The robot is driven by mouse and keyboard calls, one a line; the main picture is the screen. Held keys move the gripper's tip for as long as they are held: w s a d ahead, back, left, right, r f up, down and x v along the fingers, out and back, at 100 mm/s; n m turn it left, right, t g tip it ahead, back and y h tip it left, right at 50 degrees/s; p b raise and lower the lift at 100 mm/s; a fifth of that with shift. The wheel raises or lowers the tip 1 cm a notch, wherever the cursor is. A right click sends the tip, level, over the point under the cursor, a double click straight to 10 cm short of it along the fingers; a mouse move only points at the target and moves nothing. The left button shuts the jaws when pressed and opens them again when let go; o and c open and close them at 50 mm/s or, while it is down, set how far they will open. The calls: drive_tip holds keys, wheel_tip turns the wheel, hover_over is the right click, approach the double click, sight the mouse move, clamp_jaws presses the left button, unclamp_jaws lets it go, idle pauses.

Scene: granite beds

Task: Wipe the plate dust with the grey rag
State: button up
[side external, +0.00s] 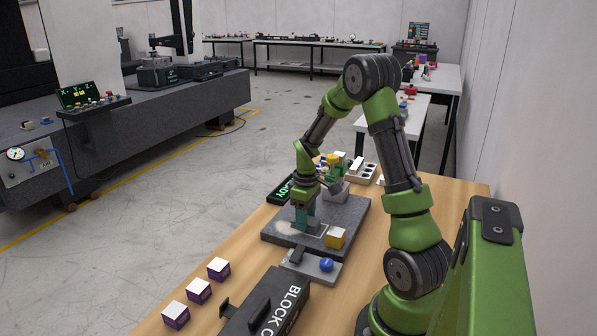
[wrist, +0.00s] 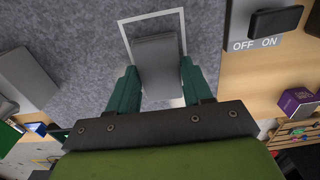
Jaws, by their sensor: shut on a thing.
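The dark grey granite plate (side external: 350,213) lies on the wooden table. A pale dusty patch (side external: 286,228) shows on its left part in the side view. My gripper (side external: 305,222) points down over the plate, just right of the patch. In the wrist view its teal fingers (wrist: 157,90) close on the grey rag (wrist: 158,60), which looks like a flat folded pad. The rag is at or just above the plate; contact is unclear. A white rectangular outline (wrist: 183,22) surrounds the rag's far end. I cannot make out the dust in the wrist view.
A yellow block (side external: 335,238) stands on the plate right of my gripper. A switch base with a blue knob (side external: 326,265) sits in front. Several purple-and-white blocks (side external: 198,291) and a black box (side external: 268,307) are nearer.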

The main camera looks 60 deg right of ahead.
sight(278, 223)
drive_tip(key=shift+w, duration=4.35)
drive_tip(key=shift+a, duration=1.1)
drive_tip(key=shift+s+d, duration=0.15)
drive_tip(key=shift+s, duration=4.1)
drive_tip(key=shift+r, duration=4.05)
